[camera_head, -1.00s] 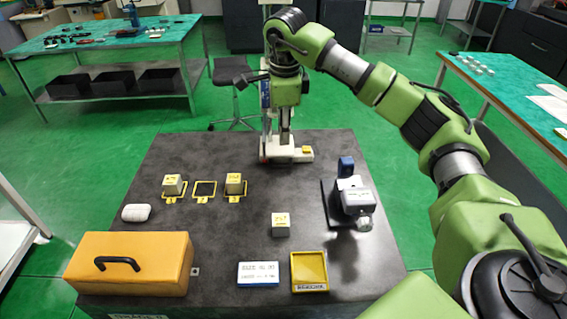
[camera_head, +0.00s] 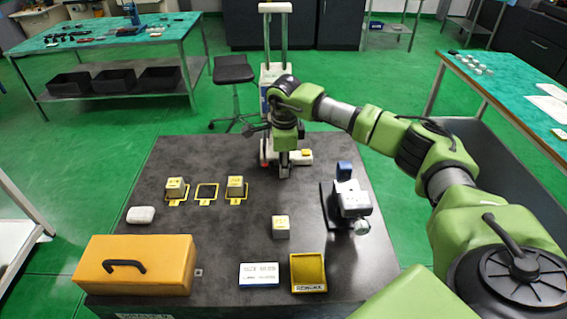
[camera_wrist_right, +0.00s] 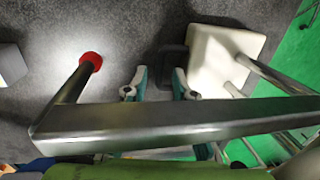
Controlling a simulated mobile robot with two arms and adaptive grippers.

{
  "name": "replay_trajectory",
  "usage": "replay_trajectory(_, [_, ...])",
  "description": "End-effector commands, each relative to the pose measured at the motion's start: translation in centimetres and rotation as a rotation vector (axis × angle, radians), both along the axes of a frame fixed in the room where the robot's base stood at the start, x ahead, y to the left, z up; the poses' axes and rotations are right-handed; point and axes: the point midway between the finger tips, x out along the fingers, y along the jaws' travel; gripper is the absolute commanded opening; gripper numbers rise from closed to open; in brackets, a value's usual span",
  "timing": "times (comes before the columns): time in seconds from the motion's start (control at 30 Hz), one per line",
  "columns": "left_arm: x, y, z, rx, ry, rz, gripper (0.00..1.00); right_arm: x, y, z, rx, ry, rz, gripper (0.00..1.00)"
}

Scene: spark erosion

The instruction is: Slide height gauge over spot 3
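The tall white height gauge (camera_head: 275,8) stands at the back edge of the dark table, with two uprights and a low base (camera_head: 303,157); my right arm hides much of it. My right gripper (camera_head: 284,172) points down in front of the gauge. In the right wrist view its two fingers (camera_wrist_right: 157,90) are apart with nothing between them. A metal bar with a red tip (camera_wrist_right: 91,59) and a white block (camera_wrist_right: 220,60) show near the fingers. Three yellow-framed spots lie at the left; the right one (camera_head: 237,199) carries a block (camera_head: 235,186). Their numbers are too small to read. My left gripper is not in view.
The left frame also carries a block (camera_head: 175,187); the middle frame (camera_head: 206,192) is empty. Another block (camera_head: 281,227), a grey device (camera_head: 352,203), an orange toolbox (camera_head: 135,265), a blue-white box (camera_head: 259,275) and a yellow tray (camera_head: 308,288) stand nearer. The table between frames and gripper is clear.

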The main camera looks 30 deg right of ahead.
Motion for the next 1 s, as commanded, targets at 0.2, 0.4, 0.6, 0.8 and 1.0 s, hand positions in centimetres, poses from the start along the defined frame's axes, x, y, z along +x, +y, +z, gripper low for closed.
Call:
replay_trajectory(0.2, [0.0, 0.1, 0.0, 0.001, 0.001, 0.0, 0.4, 0.0, 0.0, 0.0, 0.0, 0.0, 0.0, 0.0])
replay_trajectory(0.4, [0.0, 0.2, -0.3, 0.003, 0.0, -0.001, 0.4, 0.4, 0.7, -0.1, 0.003, 0.0, 0.002, 0.0])
replay_trajectory(0.6, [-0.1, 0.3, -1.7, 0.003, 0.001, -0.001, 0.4, 2.8, 4.7, -0.2, 0.009, -0.005, 0.007, 0.0])
replay_trajectory(0.8, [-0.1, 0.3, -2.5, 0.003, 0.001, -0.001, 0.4, 4.4, 7.3, 0.0, 0.006, -0.004, 0.004, 0.0])
replay_trajectory(1.0, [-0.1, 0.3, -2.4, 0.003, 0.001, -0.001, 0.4, 4.5, 7.4, 0.1, 0.002, 0.0, 0.001, 0.0])
